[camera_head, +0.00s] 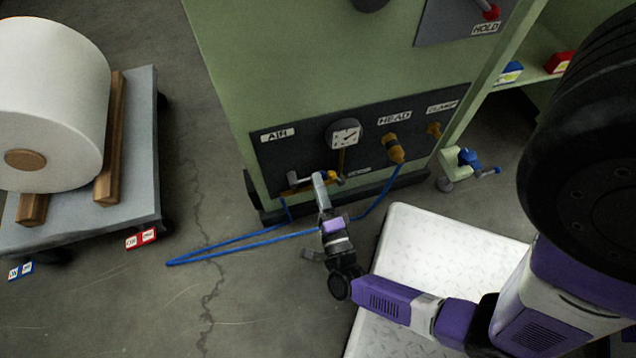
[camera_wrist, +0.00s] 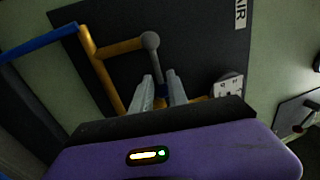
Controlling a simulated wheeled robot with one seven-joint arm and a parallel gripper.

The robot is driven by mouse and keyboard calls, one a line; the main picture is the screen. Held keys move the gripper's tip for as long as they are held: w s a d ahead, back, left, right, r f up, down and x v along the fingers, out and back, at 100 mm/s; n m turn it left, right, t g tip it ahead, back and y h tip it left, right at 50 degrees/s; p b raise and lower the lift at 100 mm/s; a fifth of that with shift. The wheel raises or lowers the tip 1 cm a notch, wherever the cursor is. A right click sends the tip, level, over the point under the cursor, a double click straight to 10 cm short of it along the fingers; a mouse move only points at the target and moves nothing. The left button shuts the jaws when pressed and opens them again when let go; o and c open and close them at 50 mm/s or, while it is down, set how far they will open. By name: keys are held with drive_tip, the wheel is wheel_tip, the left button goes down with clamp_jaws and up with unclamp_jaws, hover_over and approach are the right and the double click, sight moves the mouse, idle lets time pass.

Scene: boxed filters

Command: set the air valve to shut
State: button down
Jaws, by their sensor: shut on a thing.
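The air valve sits low on the dark panel under the AIR label (camera_head: 277,135).
A gauge (camera_head: 345,133) is above right of the valve, with brass HEAD fitting (camera_head: 395,148) farther right. A blue hose (camera_head: 230,243) loops on the floor. A cart with a white roll (camera_head: 55,105) stands left.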

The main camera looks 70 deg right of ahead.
drive_tip(key=shift+s+d+f, duration=0.15)
drive_tip(key=shift+s+d, duration=0.05)
drive_tip(key=shift+s, duration=0.1)
drive_tip(key=c, duration=1.5)
unclamp_jaws()
drive_tip(key=shift+o, duration=0.9)
drive_tip(key=shift+w+a, duration=0.1)
drive_tip(key=shift+w, duration=0.05)
